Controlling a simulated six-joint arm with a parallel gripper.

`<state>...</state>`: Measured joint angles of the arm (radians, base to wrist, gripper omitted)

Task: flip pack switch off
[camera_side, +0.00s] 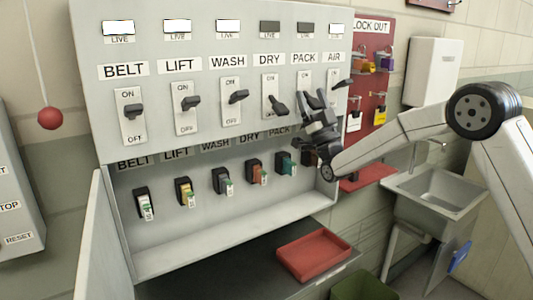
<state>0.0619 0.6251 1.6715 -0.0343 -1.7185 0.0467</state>
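The PACK switch plate (304,81) is on the grey panel, under the label PACK (304,58). My gripper (315,98) is in front of its lower part and hides its lever, so I cannot see which way the lever points. The fingertips look apart, with nothing clearly visible between them. I cannot tell whether they touch the lever. The PACK lamp (305,28) above is dark.
The DRY switch (277,104) at left points down, its lamp dark. The AIR switch (341,84) is close at right, its lamp lit. BELT, LIFT and WASH lamps are lit. Coloured padlock-like tags hang below. A red tray (313,254) sits on the counter.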

